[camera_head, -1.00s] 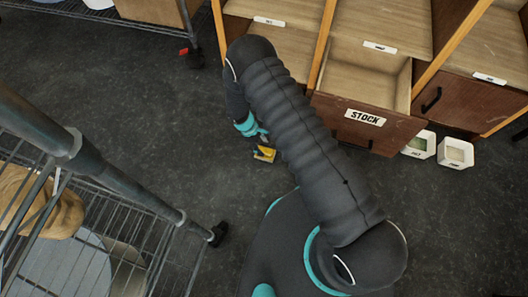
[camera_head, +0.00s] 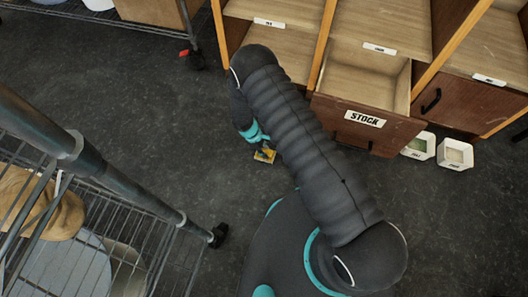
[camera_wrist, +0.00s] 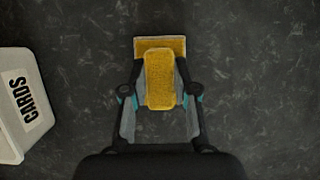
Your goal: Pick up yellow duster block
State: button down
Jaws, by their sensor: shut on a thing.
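The yellow duster block (camera_wrist: 160,80) is in the middle of the wrist view, between the two fingers of my gripper (camera_wrist: 160,92). The fingers are shut on its sides. A wider yellow piece with a pale edge shows at its far end, and I cannot tell whether it is part of the same block. In the head view the yellow block (camera_head: 264,156) shows beside my gripper (camera_head: 257,142), low over or on the dark floor. My arm hides part of the gripper there.
An open drawer marked STOCK (camera_head: 365,118) is right of my arm. Two small white bins (camera_head: 455,154) sit beyond it. A wire rack (camera_head: 120,215) stands at left. Floor between is clear.

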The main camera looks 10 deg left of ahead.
aim_at(268, 152)
jog(key=shift+r, duration=0.6)
jog(key=r, duration=0.2)
jog(key=d+r, duration=0.1)
jog(key=shift+s+d+r, duration=0.1)
jog(key=shift+s+r, duration=0.05)
jog(key=shift+r, duration=0.2)
jog(key=s+d+r, duration=0.2)
jog(key=d+r, duration=0.4)
jog(key=d, duration=0.4)
jog(key=shift+s, duration=0.2)
jog(key=shift+d, duration=0.1)
